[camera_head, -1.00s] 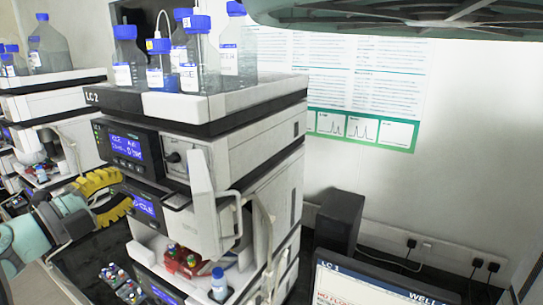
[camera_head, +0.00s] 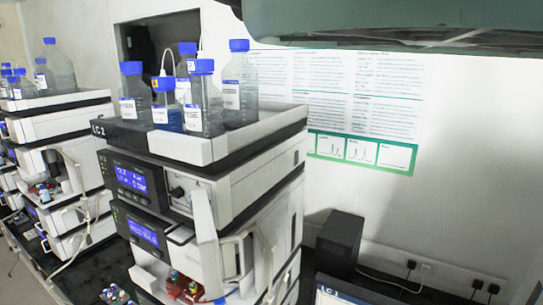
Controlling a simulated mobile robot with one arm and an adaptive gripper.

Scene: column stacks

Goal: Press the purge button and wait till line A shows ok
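The instrument stack marked LC 2 (camera_head: 205,160) stands in the middle of the head view. Its upper module has a lit blue display (camera_head: 131,178) with small white text too blurred to read surely. A panel with a round knob (camera_head: 177,192) and a letter A sits right of that display. A second module below has another lit blue display (camera_head: 143,232), also hard to read. I cannot pick out a purge button or a clear line A ok reading. My gripper is not in view.
Several blue-capped bottles (camera_head: 206,100) stand in the tray on top of the stack. An open white door (camera_head: 207,240) juts out at its front. Another stack (camera_head: 60,130) is at left. A black box (camera_head: 340,243) and a monitor (camera_head: 345,292) are at right.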

